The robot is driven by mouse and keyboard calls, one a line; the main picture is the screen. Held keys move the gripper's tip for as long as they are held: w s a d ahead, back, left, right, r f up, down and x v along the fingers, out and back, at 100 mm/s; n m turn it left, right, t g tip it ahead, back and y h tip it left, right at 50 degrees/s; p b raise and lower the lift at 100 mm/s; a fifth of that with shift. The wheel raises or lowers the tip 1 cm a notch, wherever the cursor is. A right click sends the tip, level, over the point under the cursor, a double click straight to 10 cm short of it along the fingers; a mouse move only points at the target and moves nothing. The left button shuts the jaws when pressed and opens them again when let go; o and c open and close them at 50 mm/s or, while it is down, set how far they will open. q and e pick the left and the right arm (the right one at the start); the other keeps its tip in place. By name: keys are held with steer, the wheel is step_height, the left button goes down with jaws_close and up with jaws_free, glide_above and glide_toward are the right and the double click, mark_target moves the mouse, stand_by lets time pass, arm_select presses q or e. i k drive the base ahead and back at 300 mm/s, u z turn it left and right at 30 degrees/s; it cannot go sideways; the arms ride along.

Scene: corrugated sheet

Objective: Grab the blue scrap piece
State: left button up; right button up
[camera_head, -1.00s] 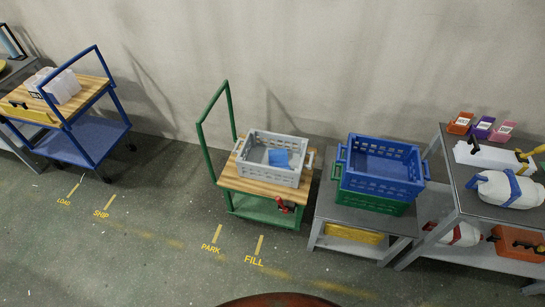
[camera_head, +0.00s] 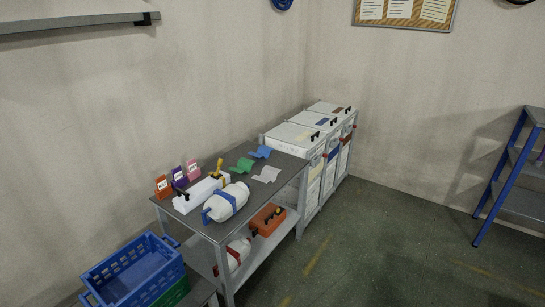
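A blue scrap piece (camera_head: 260,152) lies on the grey table top (camera_head: 240,172), near its far right end. It looks like a small bent sheet. A green piece (camera_head: 242,165) and a pale grey piece (camera_head: 267,174) lie close to it on the same top. Neither of my grippers shows in the head view.
A white bottle with a blue strap (camera_head: 226,203), a long white box (camera_head: 201,193) and several small coloured holders (camera_head: 178,177) occupy the table's near part. White bins (camera_head: 291,138) adjoin the table's far end.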

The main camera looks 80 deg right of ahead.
mark_target(263, 151)
steer(key=z, duration=3.75)
steer(key=i, duration=5.65)
steer(key=u, duration=1.7)
